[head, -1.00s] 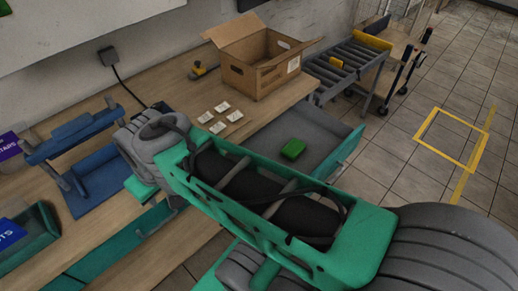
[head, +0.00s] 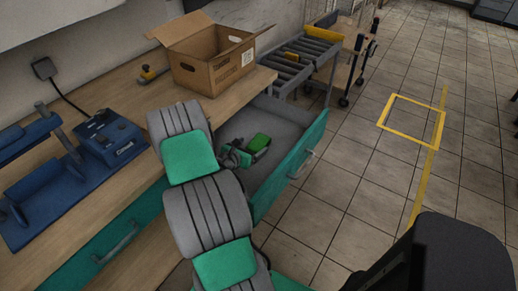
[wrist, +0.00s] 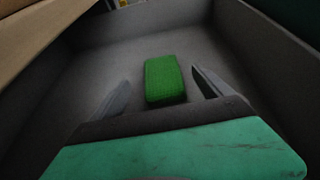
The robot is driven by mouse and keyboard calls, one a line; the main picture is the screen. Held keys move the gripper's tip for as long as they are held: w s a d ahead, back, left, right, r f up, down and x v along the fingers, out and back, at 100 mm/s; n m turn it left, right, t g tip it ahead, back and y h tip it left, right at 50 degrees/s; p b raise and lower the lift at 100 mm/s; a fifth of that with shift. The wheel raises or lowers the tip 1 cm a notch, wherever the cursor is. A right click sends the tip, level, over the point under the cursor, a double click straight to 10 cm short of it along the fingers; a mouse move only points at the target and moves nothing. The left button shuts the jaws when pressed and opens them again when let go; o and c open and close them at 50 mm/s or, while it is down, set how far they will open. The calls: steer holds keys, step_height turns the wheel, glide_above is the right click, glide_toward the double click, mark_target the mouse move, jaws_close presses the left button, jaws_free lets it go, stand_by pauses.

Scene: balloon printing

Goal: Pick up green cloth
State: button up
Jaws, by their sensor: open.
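The green cloth (head: 258,143) is a small folded block lying on the floor of the open grey drawer (head: 285,125). In the wrist view the cloth (wrist: 165,80) lies ahead of and between my two fingertips, with a gap on each side. My gripper (wrist: 160,92) is open and empty, inside or just over the drawer. In the head view my gripper (head: 236,155) shows just left of the cloth, partly hidden by my arm. Whether a finger touches the cloth cannot be told.
The drawer's teal front (head: 296,162) stands out from the wooden workbench (head: 92,208). An open cardboard box (head: 213,68) is on the bench beside the drawer. A blue press-like device (head: 108,140) stands at left. A roller conveyor (head: 300,65) is behind.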

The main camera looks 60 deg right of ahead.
mark_target(260, 140)
steer(key=x, duration=0.7)
steer(key=shift+d, duration=0.35)
steer(key=shift+c, duration=0.3)
steer(key=c, duration=1.4)
